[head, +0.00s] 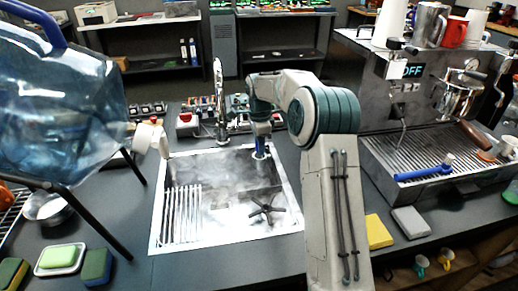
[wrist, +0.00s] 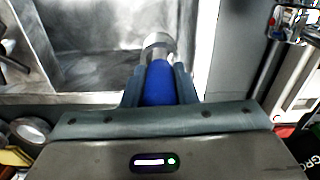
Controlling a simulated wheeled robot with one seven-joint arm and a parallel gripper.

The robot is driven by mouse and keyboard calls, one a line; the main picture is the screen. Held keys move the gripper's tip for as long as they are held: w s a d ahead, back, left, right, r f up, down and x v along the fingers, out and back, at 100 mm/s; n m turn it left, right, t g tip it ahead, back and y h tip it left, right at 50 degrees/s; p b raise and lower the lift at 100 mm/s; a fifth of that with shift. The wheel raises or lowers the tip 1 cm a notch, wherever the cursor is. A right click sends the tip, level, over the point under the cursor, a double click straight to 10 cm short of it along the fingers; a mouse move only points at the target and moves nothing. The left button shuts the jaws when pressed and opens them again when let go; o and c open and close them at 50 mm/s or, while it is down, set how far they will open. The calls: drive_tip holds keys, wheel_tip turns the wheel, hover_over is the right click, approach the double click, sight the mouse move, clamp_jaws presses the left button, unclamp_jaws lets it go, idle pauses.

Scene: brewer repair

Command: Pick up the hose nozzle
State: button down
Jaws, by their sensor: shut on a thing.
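The hose nozzle (wrist: 160,85) is blue with a pale, metallic-looking end. In the wrist view it is between the fingers of my gripper (wrist: 161,72), which is shut on it. In the head view my gripper (head: 262,130) points down over the back right edge of the sink, and the blue nozzle (head: 260,149) shows small below it. The fingers hide part of the nozzle's sides. I cannot tell whether it touches the sink.
The metal sink (head: 158,215) has a rack and a dark cross-shaped piece (head: 266,209). A faucet (head: 219,100) stands behind it. A large water jug (head: 60,100) is at left. The espresso machine (head: 375,95) is at right, with a blue-handled tool (head: 424,173) on its tray.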

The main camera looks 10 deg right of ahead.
wheel_tip(320, 180, up, 4)
drive_tip(key=shift+w+f, duration=0.1)
drive_tip(key=shift+f, duration=0.15)
drive_tip(key=s+d+r+p, duration=0.3)
drive_tip(key=d+r+p, duration=0.2)
drive_tip(key=d+r, duration=0.6)
drive_tip(key=shift+d+r+p, duration=0.15)
drive_tip(key=shift+r+p, duration=0.2)
drive_tip(key=shift+r, duration=0.9)
